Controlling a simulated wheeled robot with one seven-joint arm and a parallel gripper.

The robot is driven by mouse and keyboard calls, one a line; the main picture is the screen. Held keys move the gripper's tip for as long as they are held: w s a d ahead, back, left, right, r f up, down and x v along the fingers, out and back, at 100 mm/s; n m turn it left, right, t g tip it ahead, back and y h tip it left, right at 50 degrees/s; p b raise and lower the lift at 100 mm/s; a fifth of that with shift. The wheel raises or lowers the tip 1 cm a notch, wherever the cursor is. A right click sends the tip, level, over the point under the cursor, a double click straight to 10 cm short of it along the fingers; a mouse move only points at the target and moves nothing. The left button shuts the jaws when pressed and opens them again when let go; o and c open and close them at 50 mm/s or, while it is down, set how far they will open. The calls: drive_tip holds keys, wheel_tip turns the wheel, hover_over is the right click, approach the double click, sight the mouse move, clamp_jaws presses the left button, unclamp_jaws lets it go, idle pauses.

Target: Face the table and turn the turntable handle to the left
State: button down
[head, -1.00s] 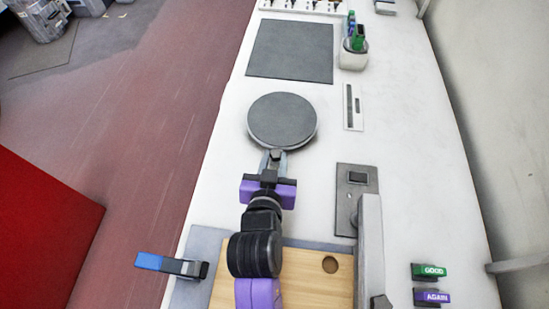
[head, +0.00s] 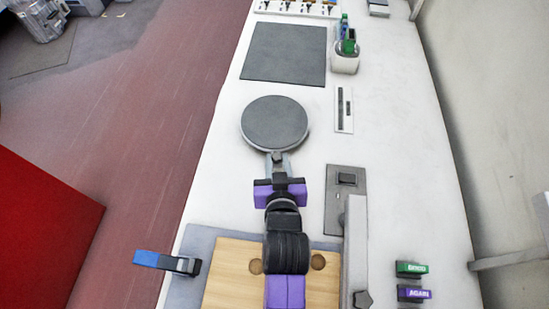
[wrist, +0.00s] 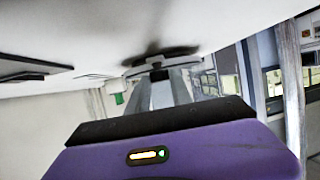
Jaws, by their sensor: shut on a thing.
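The turntable (head: 274,122) is a round dark grey disc with a light rim on the white table (head: 392,130). Its handle (head: 277,157) is a small dark knob at the near edge of the disc. My gripper (head: 278,160) is at that near edge, its fingers shut on the handle, which they mostly hide. In the wrist view my gripper's fingers (wrist: 162,90) reach to the turntable's rim (wrist: 160,60), and the handle shows only as a small piece between the tips.
A dark mat (head: 284,54) and a white cup with pens (head: 345,60) lie beyond. A grey plate with a switch (head: 340,205) is right of my arm. A wooden board (head: 225,280) is below it. Green (head: 412,269) and purple (head: 414,293) blocks sit at the right.

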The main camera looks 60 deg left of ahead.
drive_tip(key=shift+w+d+f+n+g+y+b, duration=0.2)
drive_tip(key=shift+w+d+f+n+g+b, duration=0.15)
drive_tip(key=shift+w+b, duration=0.2)
drive_tip(key=shift+w+d+f+n+g+y+b, duration=0.2)
drive_tip(key=shift+w+n+g+b, duration=0.2)
drive_tip(key=shift+w, duration=0.15)
drive_tip(key=shift+w+d+b, duration=0.1)
drive_tip(key=shift+w+b, duration=0.2)
drive_tip(key=shift+b, duration=0.25)
drive_tip(key=shift+w+r+n+g+b, duration=0.15)
drive_tip(key=shift+w+n+g+b, duration=0.05)
drive_tip(key=shift+n+g+b, duration=0.3)
drive_tip(key=shift+d+r, duration=0.1)
drive_tip(key=shift+r, duration=0.05)
drive_tip(key=c, duration=1.5)
unclamp_jaws()
drive_tip(key=o, duration=0.4)
drive_tip(key=shift+r, duration=0.15)
drive_tip(key=shift+c, duration=0.2)
